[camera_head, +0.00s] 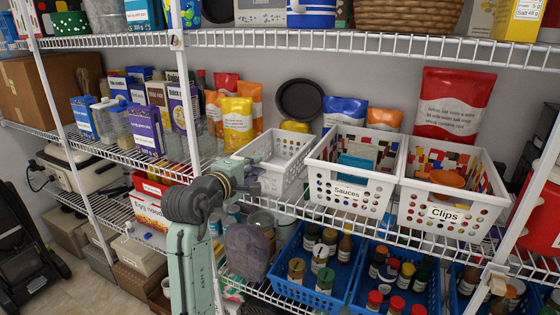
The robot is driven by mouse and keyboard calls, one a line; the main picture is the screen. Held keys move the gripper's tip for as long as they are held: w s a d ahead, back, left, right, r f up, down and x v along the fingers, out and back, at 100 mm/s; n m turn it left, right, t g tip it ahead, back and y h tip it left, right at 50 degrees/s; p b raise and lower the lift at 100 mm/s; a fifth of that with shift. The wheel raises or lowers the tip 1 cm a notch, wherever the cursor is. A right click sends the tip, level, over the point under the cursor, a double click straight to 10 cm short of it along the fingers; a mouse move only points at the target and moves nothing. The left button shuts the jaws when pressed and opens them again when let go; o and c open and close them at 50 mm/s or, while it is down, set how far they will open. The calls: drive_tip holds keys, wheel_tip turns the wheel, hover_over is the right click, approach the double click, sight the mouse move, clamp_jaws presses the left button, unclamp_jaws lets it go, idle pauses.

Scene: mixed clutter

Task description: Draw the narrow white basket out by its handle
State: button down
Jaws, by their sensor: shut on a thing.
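The narrow white basket (288,172) stands on the middle wire shelf, left of two wider white baskets. It has perforated sides, and the part of its inside that shows looks empty. My gripper (256,180) is at its near left front end and is shut on its handle. The handle and much of the front face are hidden behind my gripper and wrist.
A white basket labelled Sauces (345,191) stands close on the right, with the Clips basket (440,212) beyond it. Yellow packets (238,121) stand to the left. Blue crates (305,282) with jars sit below. A white shelf post (188,100) rises at left.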

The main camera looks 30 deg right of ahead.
drive_tip(key=f+p+v, duration=0.1)
drive_tip(key=v, duration=0.6)
drive_tip(key=shift+s+a, duration=0.2)
drive_tip(key=shift+a, duration=0.1)
drive_tip(key=shift+f, duration=0.1)
drive_tip(key=c, duration=1.5)
unclamp_jaws()
